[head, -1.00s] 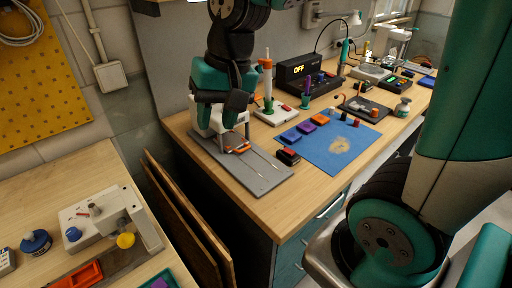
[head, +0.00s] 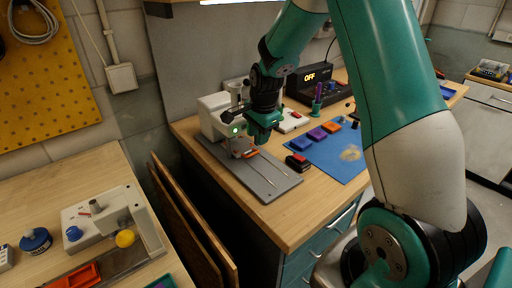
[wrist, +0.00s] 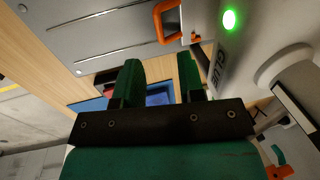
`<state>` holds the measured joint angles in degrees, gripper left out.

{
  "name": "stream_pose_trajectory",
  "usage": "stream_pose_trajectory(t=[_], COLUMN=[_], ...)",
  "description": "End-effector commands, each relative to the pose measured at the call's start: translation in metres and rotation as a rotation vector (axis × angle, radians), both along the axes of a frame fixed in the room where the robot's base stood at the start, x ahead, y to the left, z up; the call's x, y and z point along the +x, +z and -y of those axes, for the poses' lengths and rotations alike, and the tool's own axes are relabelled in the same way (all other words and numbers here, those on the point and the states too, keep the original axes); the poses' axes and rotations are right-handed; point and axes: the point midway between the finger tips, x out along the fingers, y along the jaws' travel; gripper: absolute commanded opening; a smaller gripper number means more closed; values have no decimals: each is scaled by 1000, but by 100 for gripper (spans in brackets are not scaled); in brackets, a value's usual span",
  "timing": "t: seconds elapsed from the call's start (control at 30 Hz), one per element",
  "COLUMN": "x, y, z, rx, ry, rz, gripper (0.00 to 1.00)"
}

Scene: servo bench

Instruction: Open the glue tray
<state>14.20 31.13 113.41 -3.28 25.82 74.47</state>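A white machine (head: 210,118) with a lit green lamp (head: 235,131) stands at the back left of the bench, on a grey base plate (head: 270,187) with two thin rails. An orange handle (head: 251,153) shows low at its front; I take this as the glue tray's handle. The tray body is hard to make out. In the wrist view the orange handle (wrist: 167,22) lies beyond my fingertips, beside the green lamp (wrist: 229,19). My gripper (wrist: 160,78) is open and empty, with a gap between its green fingers. In the head view my gripper (head: 262,130) hangs just right of the machine.
A black-and-red block (head: 297,163) sits right of the base plate. A blue mat (head: 335,160) carries blue, purple and orange blocks. A black box reading OFF (head: 310,78) stands behind. Another bench with a white device (head: 100,215) is at lower left.

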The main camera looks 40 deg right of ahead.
Motion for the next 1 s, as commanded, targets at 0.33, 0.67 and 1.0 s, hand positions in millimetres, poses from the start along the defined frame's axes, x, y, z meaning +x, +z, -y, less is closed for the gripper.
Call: stream_pose_trajectory(t=[0.33,0.67,1.0], x=[9,11,10], y=[-53,-60,-60], z=[-1,-1,-1], rx=[1,0,0], ry=[1,1,1], rz=[-2,1,-1], gripper=[36,36,0])
